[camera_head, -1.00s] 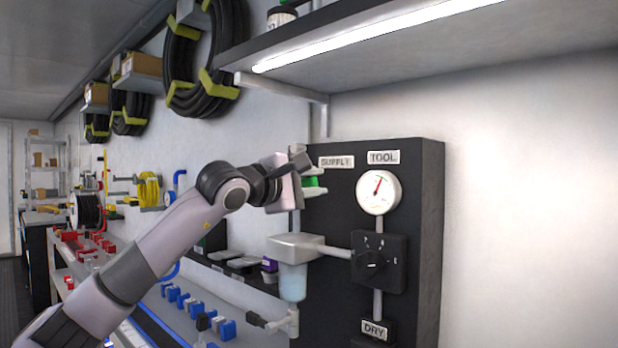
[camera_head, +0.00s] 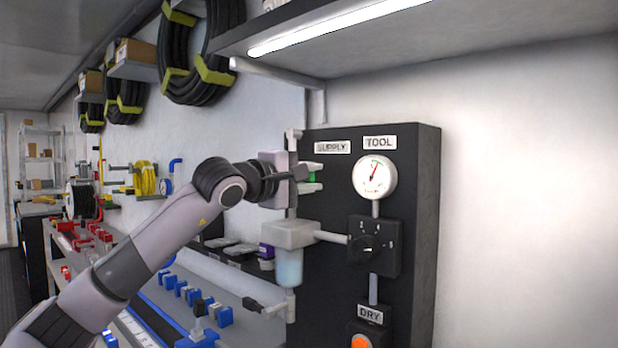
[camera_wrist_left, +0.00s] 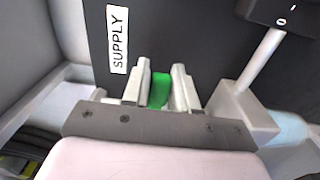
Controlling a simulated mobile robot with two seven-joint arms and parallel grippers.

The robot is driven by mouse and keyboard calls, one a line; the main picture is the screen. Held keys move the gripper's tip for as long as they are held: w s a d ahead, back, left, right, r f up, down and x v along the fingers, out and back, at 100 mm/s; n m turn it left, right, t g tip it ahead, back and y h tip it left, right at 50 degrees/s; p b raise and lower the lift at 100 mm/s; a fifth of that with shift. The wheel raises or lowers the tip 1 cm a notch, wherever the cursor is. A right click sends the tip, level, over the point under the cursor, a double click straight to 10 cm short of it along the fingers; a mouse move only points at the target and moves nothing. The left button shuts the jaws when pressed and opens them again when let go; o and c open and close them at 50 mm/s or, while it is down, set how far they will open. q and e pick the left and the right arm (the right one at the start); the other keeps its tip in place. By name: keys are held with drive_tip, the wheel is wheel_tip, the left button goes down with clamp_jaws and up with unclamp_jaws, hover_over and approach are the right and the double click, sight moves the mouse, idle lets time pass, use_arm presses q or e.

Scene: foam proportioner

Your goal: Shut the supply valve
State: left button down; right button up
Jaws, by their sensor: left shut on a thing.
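The supply valve's green handle (camera_wrist_left: 159,90) sits between the two fingers of my left gripper (camera_wrist_left: 158,88) in the left wrist view, below the SUPPLY label. The left gripper (camera_head: 312,177) is shut on this handle at the panel's left edge in the head view. A bit of the green handle (camera_head: 312,178) shows between the fingers there. The valve body behind it is mostly hidden by the gripper. The SUPPLY label (camera_head: 332,147) is above and right of the gripper. My right gripper is in neither view.
A filter housing with a clear bowl (camera_head: 289,268) hangs just below the gripper. A lit shelf (camera_head: 400,30) juts out above. Blue fittings (camera_head: 195,297) line the bench.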

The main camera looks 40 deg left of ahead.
use_arm(q)
drive_tip(key=c, duration=1)
unclamp_jaws()
drive_tip(key=shift+f, duration=0.15)
drive_tip(key=shift+o, duration=0.2)
drive_tip(key=shift+s, duration=0.1)
drive_tip(key=s+b, duration=0.2)
drive_tip(key=s, duration=0.5)
drive_tip(key=shift+a, duration=0.3)
